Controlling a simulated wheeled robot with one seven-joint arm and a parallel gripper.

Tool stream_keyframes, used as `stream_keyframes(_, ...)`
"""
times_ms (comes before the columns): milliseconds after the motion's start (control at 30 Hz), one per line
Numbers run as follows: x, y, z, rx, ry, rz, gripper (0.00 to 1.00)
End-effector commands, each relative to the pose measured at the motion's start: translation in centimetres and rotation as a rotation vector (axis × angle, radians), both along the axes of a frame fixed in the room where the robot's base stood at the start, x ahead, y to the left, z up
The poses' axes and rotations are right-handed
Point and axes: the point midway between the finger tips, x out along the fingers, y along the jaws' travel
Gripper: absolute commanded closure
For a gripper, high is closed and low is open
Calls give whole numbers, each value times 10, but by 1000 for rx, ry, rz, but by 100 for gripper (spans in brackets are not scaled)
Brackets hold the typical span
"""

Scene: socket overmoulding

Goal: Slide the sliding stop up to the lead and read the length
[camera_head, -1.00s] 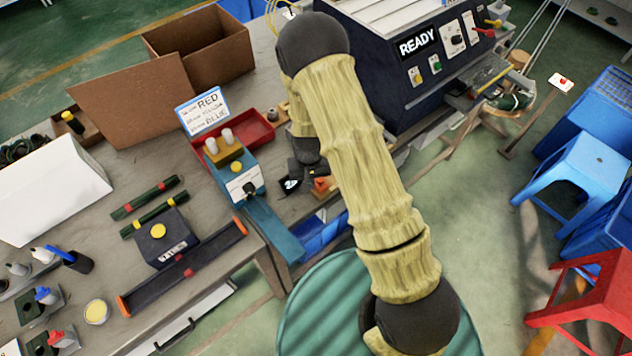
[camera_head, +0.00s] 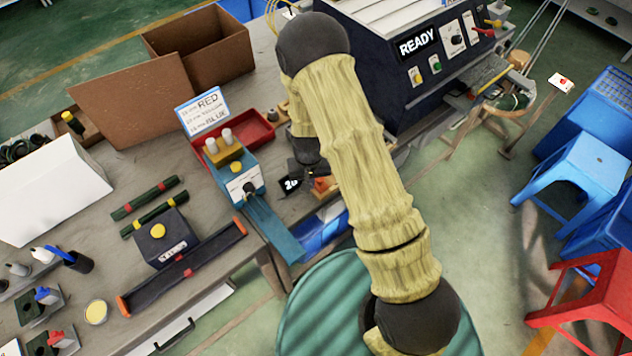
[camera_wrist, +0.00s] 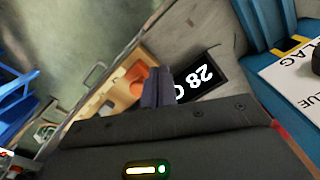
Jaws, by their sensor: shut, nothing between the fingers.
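My gripper (camera_head: 309,172) is shut and empty at the bench's front edge, beside a small black display (camera_head: 290,184). In the wrist view the closed fingers (camera_wrist: 158,88) stand between the display (camera_wrist: 212,88) and an orange block (camera_wrist: 136,80) on a pale wooden base (camera_wrist: 100,98). The block may be the sliding stop; I cannot tell whether the fingers touch it. The display's white digits are rotated and read 28, then what looks like a 0, partly hidden by a finger. I cannot make out a lead; that area is partly covered by my gripper.
A blue fixture (camera_head: 238,184) with a white label stands left of my gripper. A red tray (camera_head: 255,133) and a sign (camera_head: 203,108) are behind it. A dark machine reading READY (camera_head: 416,42) stands at the back right.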

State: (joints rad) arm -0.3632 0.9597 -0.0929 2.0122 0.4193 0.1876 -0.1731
Motion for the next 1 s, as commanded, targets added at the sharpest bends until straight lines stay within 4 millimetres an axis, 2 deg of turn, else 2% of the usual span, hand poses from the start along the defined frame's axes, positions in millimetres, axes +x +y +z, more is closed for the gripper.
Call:
stream_keyframes(333,0,0,-2,0,0,0,100)
stream_keyframes(1000,0,0,-29,0,1,-1,100)
